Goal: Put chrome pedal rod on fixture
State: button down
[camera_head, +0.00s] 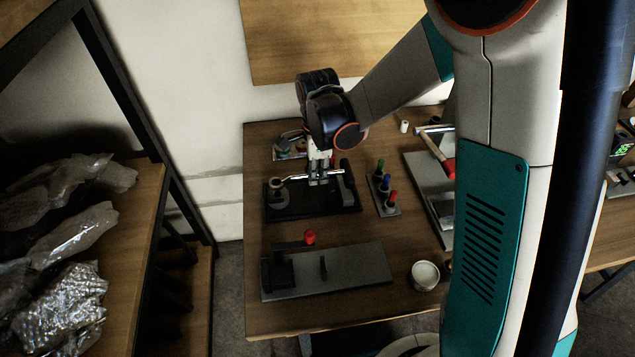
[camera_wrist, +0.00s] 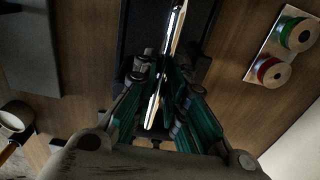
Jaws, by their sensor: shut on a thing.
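The chrome pedal rod (camera_head: 298,178) is a thin shiny bar running roughly level across the black fixture plate in the head view. In the wrist view the rod (camera_wrist: 178,30) runs lengthwise between my fingers. My gripper (camera_head: 318,180) points down over the plate and is shut on the rod near its middle; its fingers also show in the wrist view (camera_wrist: 164,88). The black fixture (camera_head: 320,208) has a round post (camera_head: 278,194) at left and an upright block (camera_head: 347,182) at right. I cannot tell whether the rod touches either support.
A grey plate with black blocks (camera_head: 355,268) and a red knob (camera_head: 310,237) lies nearer. A stand with green, blue and red-topped pieces (camera_head: 384,190) is close at right. A white cup (camera_head: 424,275) stands front right.

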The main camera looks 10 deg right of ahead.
aim_at(318, 179)
jog(key=shift+f+b, duration=0.5)
jog(key=shift+f, duration=1.25)
jog(key=shift+f, duration=0.15)
jog(key=c, duration=1.9)
grip_release()
